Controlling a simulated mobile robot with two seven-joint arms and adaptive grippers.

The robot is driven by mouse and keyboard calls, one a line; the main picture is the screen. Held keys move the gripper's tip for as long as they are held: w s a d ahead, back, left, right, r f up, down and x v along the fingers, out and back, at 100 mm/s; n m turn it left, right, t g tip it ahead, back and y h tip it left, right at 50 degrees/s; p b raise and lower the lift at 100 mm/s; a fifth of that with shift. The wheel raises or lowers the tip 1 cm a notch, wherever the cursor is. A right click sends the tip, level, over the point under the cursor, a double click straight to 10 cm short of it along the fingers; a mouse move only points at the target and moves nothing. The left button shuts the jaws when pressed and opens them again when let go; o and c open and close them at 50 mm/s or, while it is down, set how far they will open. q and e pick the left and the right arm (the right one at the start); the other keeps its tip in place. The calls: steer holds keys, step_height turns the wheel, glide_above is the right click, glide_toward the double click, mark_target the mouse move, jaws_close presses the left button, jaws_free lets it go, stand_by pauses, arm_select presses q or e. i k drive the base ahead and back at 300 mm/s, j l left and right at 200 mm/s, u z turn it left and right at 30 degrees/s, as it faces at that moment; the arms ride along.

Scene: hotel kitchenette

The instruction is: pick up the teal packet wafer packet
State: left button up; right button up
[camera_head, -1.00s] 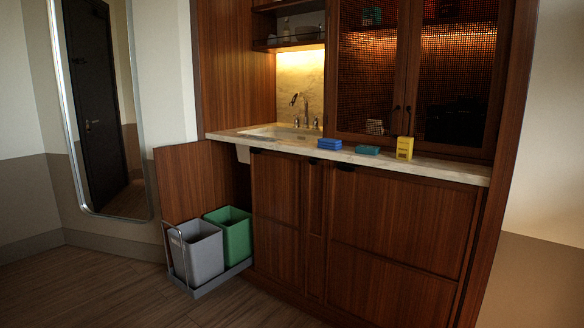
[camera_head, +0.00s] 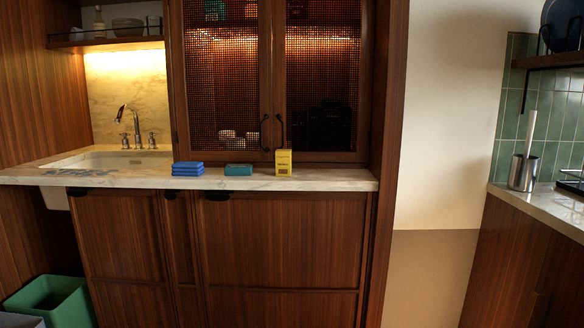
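The teal packet (camera_head: 239,170) lies flat on the pale marble counter (camera_head: 330,180), near its front edge. A blue stack (camera_head: 188,168) lies to its left and a yellow box (camera_head: 284,162) stands upright to its right, with small gaps between them. Neither of my grippers shows in the head view.
A sink (camera_head: 110,160) with a tap (camera_head: 130,124) is at the counter's left. Mesh cabinet doors (camera_head: 228,85) rise behind the packets. A green bin (camera_head: 52,302) stands low at left. Another counter (camera_head: 545,206) with a steel holder (camera_head: 523,172) is at right.

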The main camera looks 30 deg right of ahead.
mark_target(231, 170)
steer(key=i+j+z, duration=0.2)
steer(key=z, duration=0.2)
steer(key=i+j+z, duration=0.1)
steer(key=j+z, duration=0.15)
steer(key=z, duration=0.15)
steer(key=i+j+z, duration=0.15)
steer(key=j+z, duration=0.25)
steer(key=l, duration=0.1)
